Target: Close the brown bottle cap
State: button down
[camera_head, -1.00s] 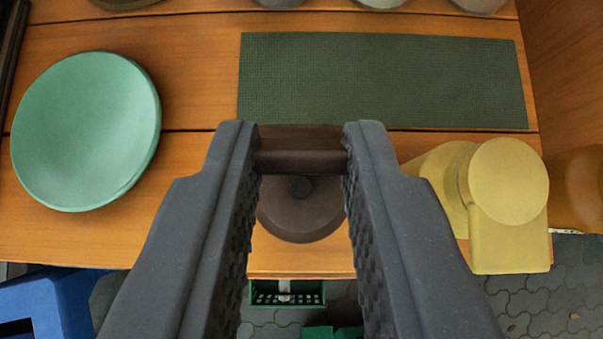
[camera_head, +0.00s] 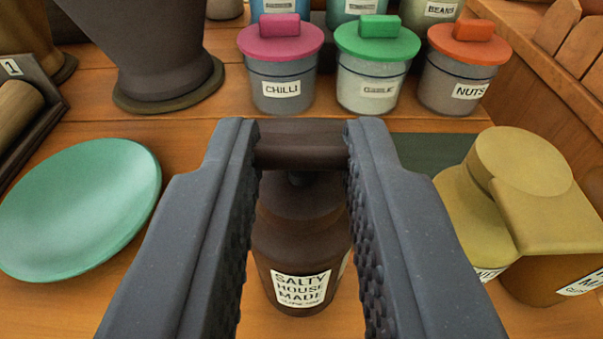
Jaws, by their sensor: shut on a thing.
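The brown bottle (camera_head: 300,235) stands upright on the wooden table in the lower middle, with a label reading "SALTY HOUSE MADE". My gripper (camera_head: 301,148) is shut on a dark brown bar-shaped part, which looks like the brown cap (camera_head: 300,150). From this angle the cap shows at the top of the bottle, just above a small dark neck or knob (camera_head: 300,179). The fingers hide the bottle's sides. I cannot tell whether the cap touches the bottle or how it is joined to it.
A green dish (camera_head: 80,205) lies at left. A yellow container (camera_head: 520,190) stands close at right. Behind are the chilli jar (camera_head: 281,90), a green-lidded jar (camera_head: 374,90), the nuts jar (camera_head: 458,85) and a dark mortar (camera_head: 165,60). A green mat (camera_head: 435,150) lies partly hidden.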

jog(key=shift+s+f+t+b, duration=0.25)
jog(key=shift+f+t+b, duration=0.7)
jog(key=shift+t+b, duration=0.65)
jog(key=shift+s+f+t+b, duration=0.25)
jog(key=shift+f+t+b, duration=0.75)
jog(key=shift+b, duration=0.95)
jog(key=shift+a+t, duration=0.1)
jog(key=shift+t, duration=0.2)
jog(key=c, duration=1.2)
grip_release()
jog(key=shift+c, duration=0.2)
jog(key=shift+r, duration=0.1)
